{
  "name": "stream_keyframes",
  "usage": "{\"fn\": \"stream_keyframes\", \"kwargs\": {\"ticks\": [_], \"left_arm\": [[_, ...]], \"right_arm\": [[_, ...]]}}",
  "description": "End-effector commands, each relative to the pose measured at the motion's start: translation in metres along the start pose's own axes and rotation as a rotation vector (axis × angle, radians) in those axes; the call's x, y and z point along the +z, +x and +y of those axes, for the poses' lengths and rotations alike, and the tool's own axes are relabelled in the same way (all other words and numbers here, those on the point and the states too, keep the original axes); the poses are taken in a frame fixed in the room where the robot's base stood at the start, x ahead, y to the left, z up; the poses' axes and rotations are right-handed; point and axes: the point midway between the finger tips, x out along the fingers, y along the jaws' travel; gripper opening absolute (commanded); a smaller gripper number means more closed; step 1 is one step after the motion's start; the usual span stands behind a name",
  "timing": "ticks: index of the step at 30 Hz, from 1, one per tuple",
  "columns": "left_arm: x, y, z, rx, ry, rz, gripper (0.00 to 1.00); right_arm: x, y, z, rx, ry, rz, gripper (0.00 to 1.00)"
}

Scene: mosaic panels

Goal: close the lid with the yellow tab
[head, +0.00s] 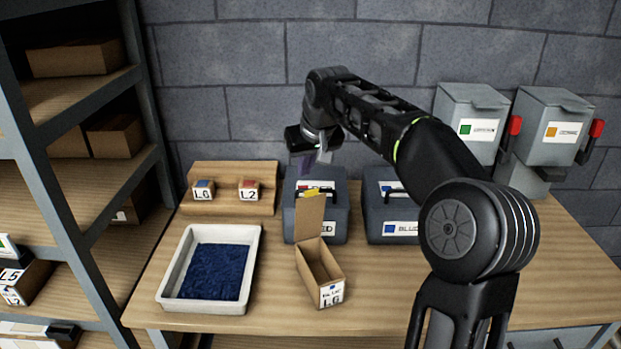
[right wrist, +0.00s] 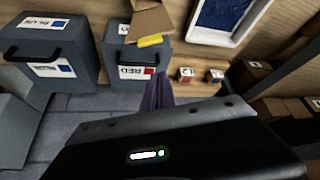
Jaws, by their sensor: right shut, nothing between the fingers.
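A small open cardboard box (head: 332,282) labelled L6 stands on the table. Its lid (head: 309,214) stands raised at the far side. The yellow tab (head: 319,190) is at the lid's top edge. In the right wrist view the lid (right wrist: 152,20) and the yellow tab (right wrist: 151,40) show at the top, in front of the RED case. My right gripper (head: 302,167) is shut and empty, above and behind the lid, near the RED case. Its closed fingers (right wrist: 158,92) point toward the tab in the wrist view, apart from it. My left gripper is not in view.
The grey RED case (head: 335,215) stands behind the box, and the BLUE case (head: 380,215) to its right. A white tray (head: 168,285) with blue pieces lies left. A wooden stand (head: 226,205) holds two small labelled blocks. Wall bins (head: 470,110) hang right; shelves (head: 80,150) stand left.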

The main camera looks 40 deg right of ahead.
Motion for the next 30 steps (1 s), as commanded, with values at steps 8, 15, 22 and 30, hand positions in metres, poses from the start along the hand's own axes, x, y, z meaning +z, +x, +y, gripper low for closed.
{"fn": "stream_keyframes", "kwargs": {"ticks": [8,15,22,30], "left_arm": [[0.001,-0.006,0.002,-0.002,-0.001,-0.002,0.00],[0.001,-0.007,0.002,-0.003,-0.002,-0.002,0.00],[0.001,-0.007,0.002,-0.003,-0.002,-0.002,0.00],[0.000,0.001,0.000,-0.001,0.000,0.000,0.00]], "right_arm": [[0.026,0.005,0.001,0.003,0.000,0.000,0.00],[0.038,0.003,0.000,0.000,0.000,0.000,0.00],[0.038,0.003,0.000,0.000,0.000,0.000,0.00],[0.040,0.005,0.000,0.001,-0.001,0.014,0.00]]}}
